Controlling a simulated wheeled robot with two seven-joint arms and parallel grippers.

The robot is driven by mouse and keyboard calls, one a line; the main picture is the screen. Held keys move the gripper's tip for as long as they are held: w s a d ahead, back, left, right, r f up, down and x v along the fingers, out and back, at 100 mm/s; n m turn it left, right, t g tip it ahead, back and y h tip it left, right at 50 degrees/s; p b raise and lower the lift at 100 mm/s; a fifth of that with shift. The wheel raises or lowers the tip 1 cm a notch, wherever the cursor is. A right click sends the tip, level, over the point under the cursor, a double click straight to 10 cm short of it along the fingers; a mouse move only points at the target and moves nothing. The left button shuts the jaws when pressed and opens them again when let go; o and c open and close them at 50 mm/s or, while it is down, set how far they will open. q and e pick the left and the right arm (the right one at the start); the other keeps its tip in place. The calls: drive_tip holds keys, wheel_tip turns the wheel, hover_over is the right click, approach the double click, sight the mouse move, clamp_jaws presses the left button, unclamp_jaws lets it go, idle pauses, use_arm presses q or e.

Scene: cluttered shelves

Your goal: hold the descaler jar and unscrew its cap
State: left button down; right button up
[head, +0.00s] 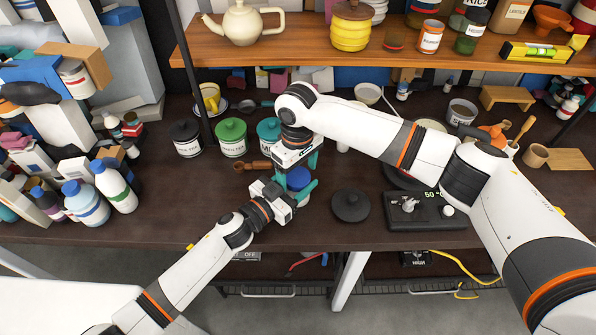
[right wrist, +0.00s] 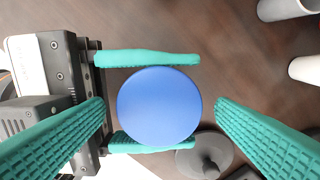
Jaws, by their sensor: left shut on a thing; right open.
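The descaler jar shows as a blue round cap (right wrist: 160,106) from above in the right wrist view. In the head view its blue side (head: 298,181) is partly covered by both grippers, and no label is readable. My left gripper (head: 303,189) is shut on the jar, with one teal finger along each side; these fingers lie above and below the cap in the right wrist view. My right gripper (head: 297,168) is open over the jar. Its fingers (right wrist: 160,110) stand left and right of the cap, with a gap on the right side. The cap sits on the jar.
Black, green (head: 231,137) and teal (head: 269,131) lidded jars stand behind. A dark round lidded thing (head: 350,205) is close on the right, beside a black scale (head: 428,210). Bottles (head: 115,186) crowd the left. A wooden shelf (head: 370,48) overhangs the back.

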use_arm(q)
drive_tip(key=shift+s, duration=0.1)
use_arm(e)
drive_tip(key=shift+r, duration=1.85)
use_arm(q)
drive_tip(key=shift+c, duration=1.9)
unclamp_jaws()
